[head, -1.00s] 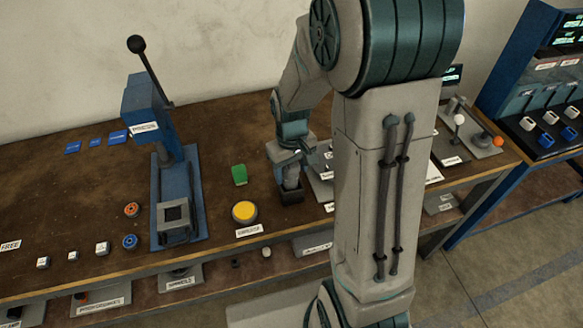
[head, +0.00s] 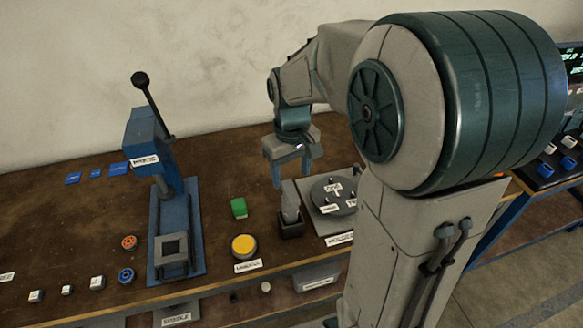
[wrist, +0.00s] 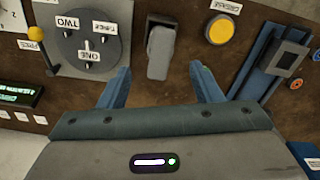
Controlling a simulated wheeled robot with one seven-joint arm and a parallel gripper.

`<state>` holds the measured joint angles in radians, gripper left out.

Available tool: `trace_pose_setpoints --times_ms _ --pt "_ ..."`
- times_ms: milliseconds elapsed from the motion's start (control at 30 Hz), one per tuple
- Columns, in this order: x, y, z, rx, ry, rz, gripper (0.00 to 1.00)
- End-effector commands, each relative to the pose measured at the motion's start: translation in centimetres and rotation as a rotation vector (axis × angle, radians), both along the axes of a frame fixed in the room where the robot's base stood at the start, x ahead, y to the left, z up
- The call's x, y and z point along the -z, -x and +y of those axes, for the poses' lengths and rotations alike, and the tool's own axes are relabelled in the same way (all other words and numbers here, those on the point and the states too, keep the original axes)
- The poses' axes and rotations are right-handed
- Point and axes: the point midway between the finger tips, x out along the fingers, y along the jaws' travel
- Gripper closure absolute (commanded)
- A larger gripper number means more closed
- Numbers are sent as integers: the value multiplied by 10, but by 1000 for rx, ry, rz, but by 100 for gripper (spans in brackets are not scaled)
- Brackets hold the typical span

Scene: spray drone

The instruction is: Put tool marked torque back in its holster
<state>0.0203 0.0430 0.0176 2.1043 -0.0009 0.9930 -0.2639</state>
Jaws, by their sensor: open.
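A grey tool (head: 290,200) stands upright in a dark square holster (head: 291,229) on the bench, just right of the yellow button. Its lower end is hidden inside the holster, and I see no readable torque mark on it. In the wrist view the tool (wrist: 161,48) shows beyond the fingertips, between their lines, with clear space on both sides. My gripper (head: 290,178) is open and empty, raised above and behind the tool and apart from it. Its two blue fingers also show in the wrist view (wrist: 160,76).
A round dark turntable (head: 334,194) with labels sits close right of the holster. A green block (head: 239,208) and a yellow button (head: 244,246) lie to its left. A tall blue press (head: 165,190) with a lever stands farther left. Bench behind the green block is clear.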

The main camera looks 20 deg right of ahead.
Motion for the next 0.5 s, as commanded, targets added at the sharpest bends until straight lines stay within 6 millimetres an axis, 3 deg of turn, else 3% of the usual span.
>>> trace_pose_setpoints --times_ms 233,500 --pt "-20 15 0 25 1 -32 41" --pt "-43 83 1 143 -9 -178 41"
